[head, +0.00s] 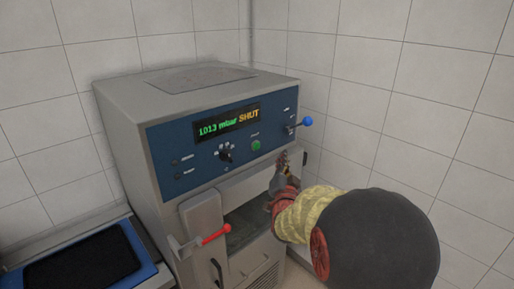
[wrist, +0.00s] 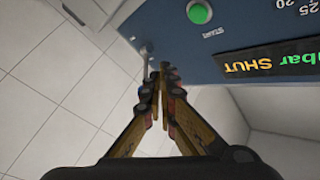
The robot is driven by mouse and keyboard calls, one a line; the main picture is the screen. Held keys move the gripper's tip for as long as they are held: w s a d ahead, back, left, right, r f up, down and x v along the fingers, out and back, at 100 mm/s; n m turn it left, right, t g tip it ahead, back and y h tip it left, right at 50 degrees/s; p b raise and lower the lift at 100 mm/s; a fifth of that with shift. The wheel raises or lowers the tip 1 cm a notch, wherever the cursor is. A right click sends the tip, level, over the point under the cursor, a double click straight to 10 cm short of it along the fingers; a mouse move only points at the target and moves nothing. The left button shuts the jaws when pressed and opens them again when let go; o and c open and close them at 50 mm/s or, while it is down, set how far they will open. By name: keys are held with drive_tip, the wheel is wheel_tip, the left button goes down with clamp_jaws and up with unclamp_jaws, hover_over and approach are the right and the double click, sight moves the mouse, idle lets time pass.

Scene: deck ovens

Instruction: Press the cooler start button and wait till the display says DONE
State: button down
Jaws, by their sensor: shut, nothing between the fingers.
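The cooler (head: 170,180) is a grey cabinet with a blue front panel in the head view. Its display (head: 227,122) reads "1013 mbar" in green and "SHUT" in orange; part of it shows upside down in the wrist view (wrist: 265,64). The green start button (head: 256,145) sits on the panel below the display's right end, and it is large at the top of the wrist view (wrist: 199,12). My gripper (head: 284,160) is shut and empty, in front of the panel to the right of and slightly below the button. Its closed fingertips (wrist: 161,70) appear apart from the button.
A blue-knobbed lever (head: 306,121) sticks out at the panel's right end, near my gripper. A red-handled latch (head: 215,234) projects from the front below. A black knob (head: 224,154) is left of the button. A blue-edged unit with a dark top (head: 85,262) stands at left.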

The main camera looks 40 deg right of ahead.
sight(256, 146)
drive_tip(key=w, duration=0.8)
drive_tip(key=shift+w+a+p, duration=0.35)
drive_tip(key=shift+w+p, duration=0.05)
drive_tip(key=shift+p, duration=0.05)
drive_tip(key=shift+w+a+b, duration=0.1)
drive_tip(key=shift+w+b, duration=0.8)
idle(2.3)
drive_tip(key=shift+s+b, duration=0.65)
drive_tip(key=shift+s, duration=0.25)
